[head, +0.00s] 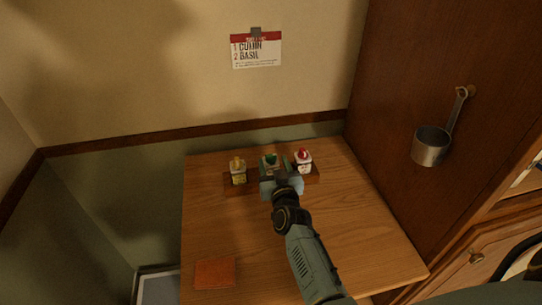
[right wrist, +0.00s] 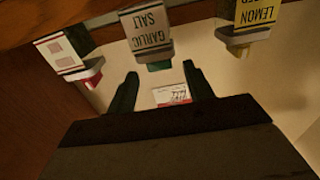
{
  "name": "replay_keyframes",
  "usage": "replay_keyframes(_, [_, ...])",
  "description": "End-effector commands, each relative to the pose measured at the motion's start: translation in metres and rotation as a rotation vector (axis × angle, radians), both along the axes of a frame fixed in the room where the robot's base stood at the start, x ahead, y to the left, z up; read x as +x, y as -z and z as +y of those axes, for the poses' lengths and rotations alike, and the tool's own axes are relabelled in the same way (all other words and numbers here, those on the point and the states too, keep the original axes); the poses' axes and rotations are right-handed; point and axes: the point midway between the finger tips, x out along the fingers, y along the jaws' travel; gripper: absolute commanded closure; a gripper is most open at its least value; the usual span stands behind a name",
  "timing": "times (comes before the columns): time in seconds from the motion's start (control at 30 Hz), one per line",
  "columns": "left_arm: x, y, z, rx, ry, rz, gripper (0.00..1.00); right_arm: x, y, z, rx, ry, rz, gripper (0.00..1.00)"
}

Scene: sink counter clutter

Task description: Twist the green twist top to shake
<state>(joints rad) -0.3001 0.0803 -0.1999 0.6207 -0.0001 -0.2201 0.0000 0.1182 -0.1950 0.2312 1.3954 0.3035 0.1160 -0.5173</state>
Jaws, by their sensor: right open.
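The green twist top (head: 270,158) is on the middle of three small spice bottles, behind my gripper in the head view. In the upside-down right wrist view, that bottle (right wrist: 149,32) is labelled GARLIC SALT, and its green top (right wrist: 159,66) shows between the fingertips. My right gripper (head: 275,169) is open, with a finger to either side of the green top in the picture (right wrist: 160,80). I cannot tell whether the fingers touch it. The gripper hides most of the bottle in the head view. My left gripper is not in view.
A yellow-topped bottle (head: 238,173) stands left and a red-topped one (head: 304,160) right, close by on a wooden rack (head: 313,174). A reddish square (head: 214,274) lies at the front left of the table (head: 235,225).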

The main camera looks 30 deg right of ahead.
Motion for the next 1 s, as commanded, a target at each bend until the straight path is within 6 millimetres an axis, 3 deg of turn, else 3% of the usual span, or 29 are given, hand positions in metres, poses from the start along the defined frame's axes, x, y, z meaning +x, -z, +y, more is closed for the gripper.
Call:
replay_keyframes(0.1, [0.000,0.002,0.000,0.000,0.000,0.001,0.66,0.020,0.000,-0.006,-0.001,0.001,-0.001,0.48])
replay_keyframes(0.27, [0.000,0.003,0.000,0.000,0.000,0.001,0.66,0.034,0.000,-0.009,0.000,0.001,-0.001,0.48])
replay_keyframes(0.67, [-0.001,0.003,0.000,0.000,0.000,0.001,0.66,0.039,0.000,-0.011,-0.001,0.001,0.000,0.48])
replay_keyframes(1.0, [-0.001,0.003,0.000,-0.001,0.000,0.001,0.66,0.039,0.000,-0.010,-0.001,0.001,0.001,0.93])
